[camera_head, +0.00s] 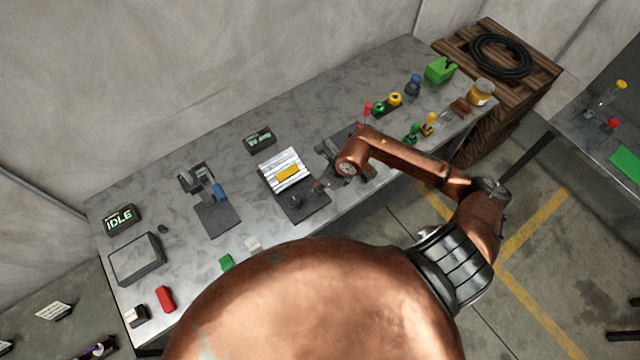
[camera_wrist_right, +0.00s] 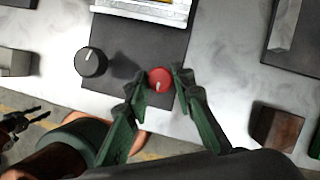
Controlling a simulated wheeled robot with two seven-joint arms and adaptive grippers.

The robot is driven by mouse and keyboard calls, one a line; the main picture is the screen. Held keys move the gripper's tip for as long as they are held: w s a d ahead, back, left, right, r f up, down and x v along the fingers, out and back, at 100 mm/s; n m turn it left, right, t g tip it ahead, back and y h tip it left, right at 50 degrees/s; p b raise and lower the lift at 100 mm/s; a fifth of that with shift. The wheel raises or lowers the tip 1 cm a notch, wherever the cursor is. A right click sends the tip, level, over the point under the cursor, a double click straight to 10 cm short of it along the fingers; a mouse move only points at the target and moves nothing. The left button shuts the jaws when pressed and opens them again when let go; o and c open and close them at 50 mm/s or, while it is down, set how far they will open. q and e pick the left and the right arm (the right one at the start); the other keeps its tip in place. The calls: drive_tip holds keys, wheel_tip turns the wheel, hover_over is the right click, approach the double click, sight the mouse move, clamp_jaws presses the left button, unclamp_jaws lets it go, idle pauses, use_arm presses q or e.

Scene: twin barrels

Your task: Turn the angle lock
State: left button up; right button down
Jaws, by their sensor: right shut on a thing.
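A dark base plate (camera_head: 314,209) on the bench carries a silver ridged block (camera_head: 284,163) with a yellow plate, and two knobs. My right gripper (camera_wrist_right: 155,86) is shut on the red knob, one green finger on each side. No label shows which knob is the angle lock.
A stand with a blue part (camera_head: 218,192) is left of the plate. A dark vise-like device (camera_head: 328,150) is close behind my right wrist. Several coloured pieces stand farther right, with a green box (camera_head: 440,70). An IDLE display (camera_head: 121,218) is at the left end.

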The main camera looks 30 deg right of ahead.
drive_tip(key=shift+d+f+b, duration=0.1)
drive_tip(key=shift+b, duration=0.3)
drive_tip(key=n+b, duration=0.2)
drive_tip(key=b, duration=0.1)
drive_tip(key=n+g+y+b, duration=0.1)
drive_tip(key=n+b, duration=0.2)
drive_tip(key=n+g+b, duration=0.1)
drive_tip(key=n+b, duration=0.1)
drive_tip(key=b, duration=0.2)
drive_tip(key=shift+w+d+f+n+y, duration=0.1)
drive_tip(key=shift+w+f+n+y, duration=0.1)
drive_tip(key=shift+w+n+y, duration=0.15)
drive_tip(key=n+g+b, duration=0.1)
drive_tip(key=n+b, duration=0.2)
drive_tip(key=b, duration=0.1)
drive_tip(key=n+g+b, duration=0.2)
drive_tip(key=n+b, duration=0.2)
drive_tip(key=shift+w, duration=0.1)
use_arm(q)
drive_tip(key=s+f+g+b, duration=0.1)
drive_tip(key=s+f+b, duration=0.2)
drive_tip(key=f, duration=1.9)
drive_tip(key=shift+s+f, duration=0.2)
drive_tip(key=shift+s, duration=0.95)
use_arm(e)
drive_tip(key=shift+r+n+g, duration=0.25)
drive_tip(key=shift+n+g, duration=0.25)
drive_tip(key=shift+n, duration=1.15)
drive_tip(key=c, duration=1.7)
unclamp_jaws()
